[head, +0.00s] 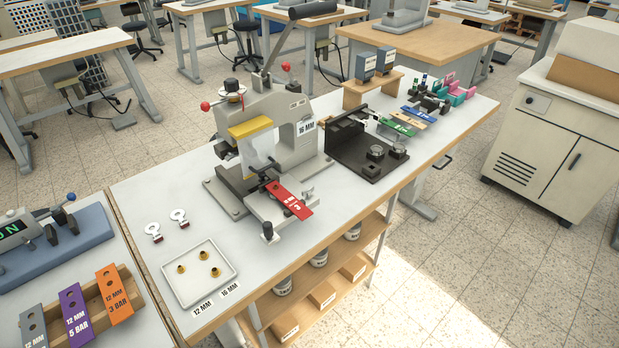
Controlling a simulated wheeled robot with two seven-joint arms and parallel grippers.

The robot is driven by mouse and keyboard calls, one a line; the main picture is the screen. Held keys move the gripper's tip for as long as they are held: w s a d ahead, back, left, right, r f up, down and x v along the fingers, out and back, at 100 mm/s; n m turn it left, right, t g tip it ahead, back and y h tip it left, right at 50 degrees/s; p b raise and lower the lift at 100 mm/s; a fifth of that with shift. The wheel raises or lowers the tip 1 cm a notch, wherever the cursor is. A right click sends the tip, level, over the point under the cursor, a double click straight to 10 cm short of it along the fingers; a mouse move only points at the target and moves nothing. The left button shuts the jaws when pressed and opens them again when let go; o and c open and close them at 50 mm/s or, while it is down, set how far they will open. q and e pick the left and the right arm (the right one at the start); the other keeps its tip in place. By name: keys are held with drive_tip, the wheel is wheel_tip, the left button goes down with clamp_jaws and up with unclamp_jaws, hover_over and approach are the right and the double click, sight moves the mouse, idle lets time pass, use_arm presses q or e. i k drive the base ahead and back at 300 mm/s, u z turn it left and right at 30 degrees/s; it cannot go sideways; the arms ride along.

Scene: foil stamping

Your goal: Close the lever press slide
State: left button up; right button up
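The lever press (272,140) stands in the middle of the white-topped workbench, with a grey body, a yellow plate and a long lever ending in a dark grip (312,10). Its slide (268,215) sticks out at the front of the base toward the bench's near edge, with a black knob (267,231) at its end. A red tag (289,199) lies at an angle over the slide area and hides part of it. Neither of my grippers is in view.
A white tray (176,291) with 3 brass pieces sits at the front left of the bench. A black fixture (365,150) stands right of the press. Colored tags and small tools lie farther right. Bare bench top (140,205) lies left of the press.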

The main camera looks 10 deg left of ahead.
sight(273, 215)
drive_tip(key=u, duration=1.85)
drive_tip(key=k, duration=1)
drive_tip(key=z, duration=1.8)
drive_tip(key=i, duration=0.55)
drive_tip(key=u, duration=0.05)
